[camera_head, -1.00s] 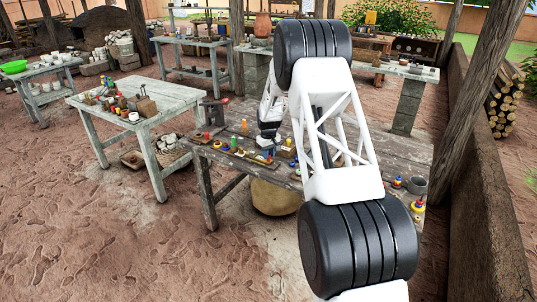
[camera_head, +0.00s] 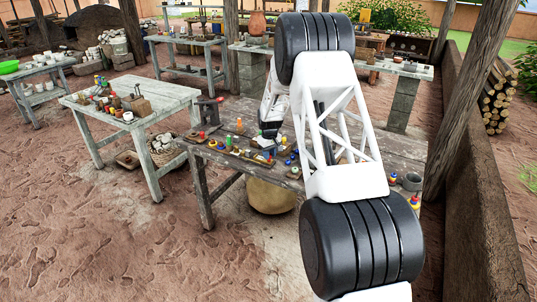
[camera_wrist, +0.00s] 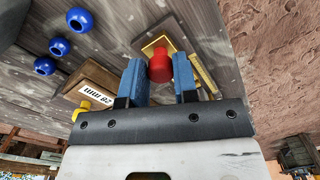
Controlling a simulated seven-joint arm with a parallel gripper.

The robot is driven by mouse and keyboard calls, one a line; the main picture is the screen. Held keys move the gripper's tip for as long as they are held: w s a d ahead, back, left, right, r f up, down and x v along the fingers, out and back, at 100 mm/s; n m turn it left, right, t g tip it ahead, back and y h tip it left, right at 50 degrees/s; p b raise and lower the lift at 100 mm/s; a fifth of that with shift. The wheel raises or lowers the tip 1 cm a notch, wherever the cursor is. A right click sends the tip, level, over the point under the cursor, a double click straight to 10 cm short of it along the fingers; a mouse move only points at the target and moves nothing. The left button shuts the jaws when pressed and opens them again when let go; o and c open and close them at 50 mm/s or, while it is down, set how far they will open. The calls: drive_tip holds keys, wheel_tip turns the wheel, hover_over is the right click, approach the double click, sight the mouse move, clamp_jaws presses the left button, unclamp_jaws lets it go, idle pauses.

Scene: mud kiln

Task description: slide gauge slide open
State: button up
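Part of the plate is hidden behind the right finger. A wooden block with a white label reading 28 mm (camera_wrist: 95,93) lies left of the fingers. In the head view my gripper (camera_head: 270,135) is low over the workbench, and the gauge is too small to make out.
Several blue ring-like pieces (camera_wrist: 79,19) lie on the bench at left in the wrist view, and a yellow piece (camera_wrist: 92,106) is close to my left finger. Small coloured items line the front of the workbench (camera_head: 205,180). A low wall (camera_head: 478,200) runs at right.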

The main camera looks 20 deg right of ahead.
drive_tip(key=o, duration=0.4)
drive_tip(key=shift+s+d, duration=0.1)
drive_tip(key=shift+r, duration=3.85)
